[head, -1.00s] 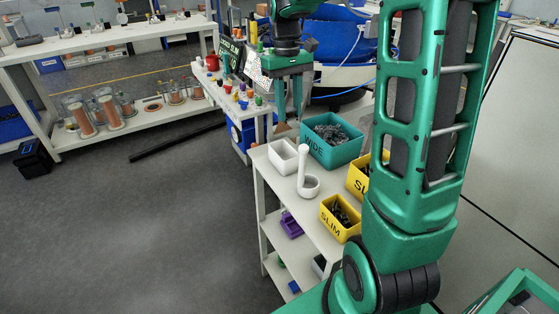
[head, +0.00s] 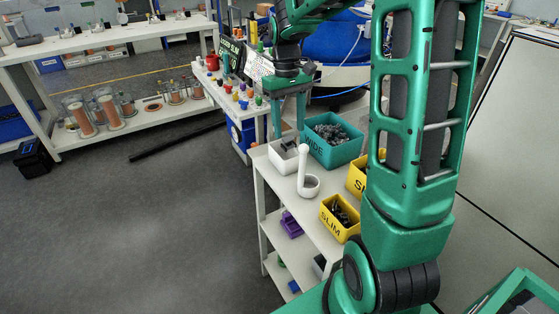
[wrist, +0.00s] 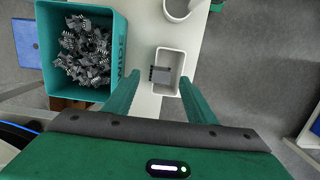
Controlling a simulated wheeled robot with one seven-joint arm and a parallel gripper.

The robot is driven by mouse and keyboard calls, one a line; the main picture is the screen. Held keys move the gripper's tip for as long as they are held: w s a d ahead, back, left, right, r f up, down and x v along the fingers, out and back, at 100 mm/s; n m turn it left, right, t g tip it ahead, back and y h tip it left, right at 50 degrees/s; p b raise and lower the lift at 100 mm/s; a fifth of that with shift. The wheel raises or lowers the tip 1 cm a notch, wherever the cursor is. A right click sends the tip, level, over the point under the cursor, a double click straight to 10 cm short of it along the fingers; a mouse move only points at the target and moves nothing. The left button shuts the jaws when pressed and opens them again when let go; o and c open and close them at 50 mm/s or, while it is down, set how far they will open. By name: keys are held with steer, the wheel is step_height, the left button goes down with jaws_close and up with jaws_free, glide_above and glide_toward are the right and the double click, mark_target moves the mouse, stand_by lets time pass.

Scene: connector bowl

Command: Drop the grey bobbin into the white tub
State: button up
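The white tub (head: 278,160) stands on the white shelf top, beside the teal bin; it also shows in the wrist view (wrist: 177,56). A small grey piece, which I take for the grey bobbin (wrist: 161,74), appears at the tub's opening in the wrist view and overlaps its left edge. I cannot tell whether it rests inside, lies on the rim or is still in the air. In the head view it is a small dark patch at the tub. My gripper (head: 289,134) is above the tub with its two fingers spread, one on each side of the tub in the wrist view (wrist: 160,78).
A teal bin (head: 342,152) of dark grey parts adjoins the tub. A white mortar-like cup with an upright stick (head: 309,186) stands in front. Yellow SLIM bins (head: 333,226) sit nearer. A bench with small coloured items (head: 238,95) is behind. Open floor lies left.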

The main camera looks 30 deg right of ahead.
steer(key=shift+r, duration=0.15)
steer(key=shift+w+r, duration=0.1)
steer(key=shift+r, duration=0.2)
step_height(320, 180, up, 10)
steer(key=w, duration=0.1)
steer(key=shift+w+f, duration=0.1)
stand_by(0.5)
steer(key=s+d+f+m, duration=0.1)
steer(key=s+f+m, duration=0.2)
steer(key=s, duration=1.2)
steer(key=s+d+f+m+t, duration=0.1)
steer(key=s+f+m, duration=0.2)
steer(key=s+f, duration=0.4)
steer(key=s, duration=0.8)
steer(key=shift+s, duration=0.2)
